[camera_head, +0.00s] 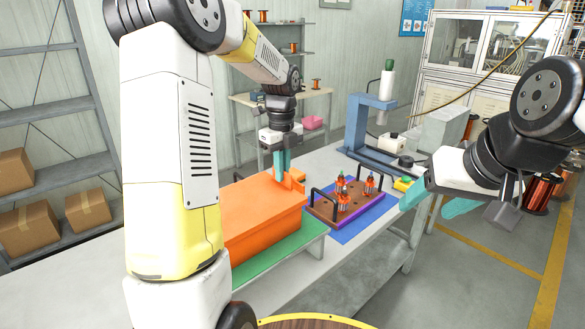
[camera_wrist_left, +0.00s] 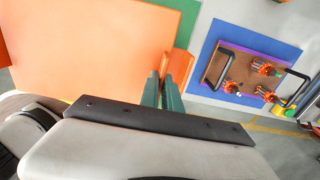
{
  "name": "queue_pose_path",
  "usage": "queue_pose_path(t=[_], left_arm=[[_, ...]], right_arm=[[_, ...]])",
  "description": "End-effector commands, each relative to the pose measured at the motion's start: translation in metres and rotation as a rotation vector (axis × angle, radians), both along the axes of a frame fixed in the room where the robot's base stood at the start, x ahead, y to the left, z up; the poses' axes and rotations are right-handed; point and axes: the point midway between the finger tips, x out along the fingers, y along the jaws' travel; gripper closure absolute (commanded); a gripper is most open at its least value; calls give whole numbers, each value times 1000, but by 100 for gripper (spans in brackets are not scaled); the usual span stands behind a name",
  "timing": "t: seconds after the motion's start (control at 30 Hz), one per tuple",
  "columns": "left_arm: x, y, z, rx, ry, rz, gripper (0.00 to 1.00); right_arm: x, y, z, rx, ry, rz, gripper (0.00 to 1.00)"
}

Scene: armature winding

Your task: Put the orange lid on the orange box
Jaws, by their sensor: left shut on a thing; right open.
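The orange box (camera_head: 265,237) stands on a green mat at the near end of the table, partly hidden by my left arm. A flat orange top, which looks like the orange lid (camera_head: 255,200), covers it; I cannot tell whether a gap lies between them. In the left wrist view the lid (camera_wrist_left: 90,50) is a wide orange sheet. My left gripper (camera_head: 282,165) points down at the lid's right end, its teal fingers shut on an orange tab there; the fingers also show in the left wrist view (camera_wrist_left: 162,92). My right gripper (camera_head: 430,200) is open and empty, beyond the table's right edge.
A blue press-like stand (camera_head: 357,125) is further back. The green mat (camera_head: 290,245) shows below the box. Shelves stand at left.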

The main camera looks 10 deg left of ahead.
Motion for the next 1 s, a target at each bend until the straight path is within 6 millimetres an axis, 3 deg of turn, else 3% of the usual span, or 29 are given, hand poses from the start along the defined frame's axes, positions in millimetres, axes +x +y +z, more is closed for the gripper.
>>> queue_pose_path(t=[0.23, 0.3, 0.37, 0.77, 1.0], left_arm=[[0, 0, -7, 0, 0, 0, 100], [0, 0, -7, 0, 0, 0, 81], [0, 0, -7, 0, 0, 0, 71], [0, 0, 0, 0, -2, 0, 71], [1, 0, 43, -1, -5, 1, 71]], right_arm=[[0, 0, 0, 0, 0, 0, 39], [0, 0, 0, 0, 0, 0, 39], [0, 0, 0, 0, 0, 0, 39], [0, 0, 0, 0, 0, 0, 39], [0, 0, 0, 0, 0, 0, 39]])
